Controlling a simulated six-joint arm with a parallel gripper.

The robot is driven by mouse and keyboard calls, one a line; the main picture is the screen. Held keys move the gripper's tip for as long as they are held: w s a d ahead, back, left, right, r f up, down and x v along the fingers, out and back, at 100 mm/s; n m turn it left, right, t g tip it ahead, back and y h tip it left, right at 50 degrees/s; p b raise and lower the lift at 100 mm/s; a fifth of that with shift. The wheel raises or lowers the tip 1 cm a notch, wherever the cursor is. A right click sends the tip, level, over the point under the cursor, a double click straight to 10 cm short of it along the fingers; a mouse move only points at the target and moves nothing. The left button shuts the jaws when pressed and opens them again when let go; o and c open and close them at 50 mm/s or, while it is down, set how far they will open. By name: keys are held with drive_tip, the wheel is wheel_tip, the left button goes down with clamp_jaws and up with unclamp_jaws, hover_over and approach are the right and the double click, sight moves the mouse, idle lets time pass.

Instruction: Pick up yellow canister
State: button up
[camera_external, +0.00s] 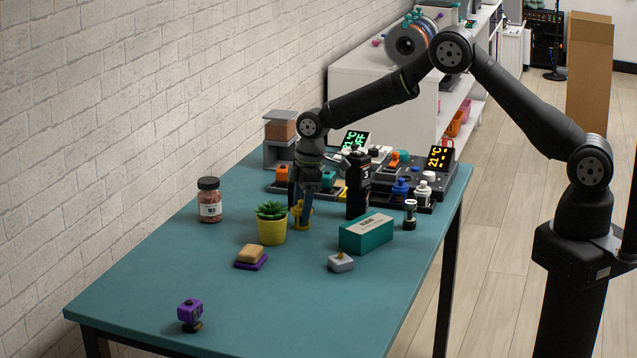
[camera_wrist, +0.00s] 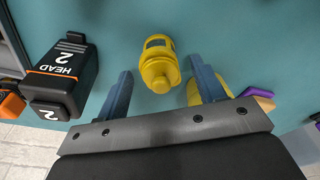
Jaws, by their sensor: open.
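The yellow canister (camera_wrist: 158,65) stands between the two blue fingers of my gripper (camera_wrist: 160,68) in the wrist view, with a gap on each side. My gripper is open and does not visibly touch it. In the external view my gripper (camera_external: 301,205) points down over the table, and the canister (camera_external: 297,211) is partly hidden by the fingers there.
A black "HEAD 2" module (camera_wrist: 62,75) stands close to the left finger. A yellow plant pot (camera_external: 272,232) is close by; a teal box (camera_external: 366,233) and a jar (camera_external: 209,200) are farther off. The table's front (camera_external: 260,310) is mostly clear.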

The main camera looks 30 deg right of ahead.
drive_tip(key=f, duration=0.3)
drive_tip(key=shift+a, duration=0.2)
drive_tip(key=c, duration=1.1)
drive_tip(key=shift+r, duration=0.1)
